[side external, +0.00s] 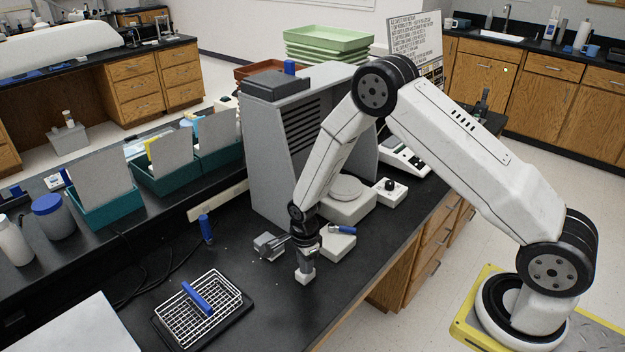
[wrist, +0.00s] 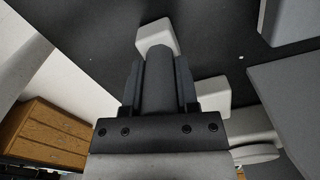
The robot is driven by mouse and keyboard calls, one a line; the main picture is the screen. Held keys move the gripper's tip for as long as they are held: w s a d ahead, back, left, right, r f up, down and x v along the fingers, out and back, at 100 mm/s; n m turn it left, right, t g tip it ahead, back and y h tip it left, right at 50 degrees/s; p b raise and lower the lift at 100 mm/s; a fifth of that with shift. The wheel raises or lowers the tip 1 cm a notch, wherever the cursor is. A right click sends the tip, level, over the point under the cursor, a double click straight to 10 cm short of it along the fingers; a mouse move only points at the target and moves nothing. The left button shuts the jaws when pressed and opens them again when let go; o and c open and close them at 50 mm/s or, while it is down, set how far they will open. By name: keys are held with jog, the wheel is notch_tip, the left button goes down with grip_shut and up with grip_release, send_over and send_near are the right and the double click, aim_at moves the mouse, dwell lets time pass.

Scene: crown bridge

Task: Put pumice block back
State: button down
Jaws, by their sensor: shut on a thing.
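My gripper (side external: 306,254) points straight down over the black bench near its front edge. Its fingers (wrist: 160,88) are shut on a grey, round-topped upright piece (wrist: 159,75). A small pale block (side external: 304,276) shows at the lower end of this piece; it also shows past the fingertips in the wrist view (wrist: 157,34). The two look like one thing, the pumice block with a grey grip. I cannot tell whether the block touches the bench.
A white block (side external: 338,246) with a blue-handled tool (side external: 341,230) is close right of my gripper. A small grey metal device (side external: 268,246) is close left. A wire basket (side external: 198,312), an upright blue handle (side external: 206,230) and a grey slotted housing (side external: 275,150) stand around. Bench between basket and gripper is clear.

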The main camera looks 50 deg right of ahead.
jog(key=shift+f, duration=0.15)
jog(key=shift+c, duration=1.8)
grip_release()
jog(key=shift+r, duration=6.2)
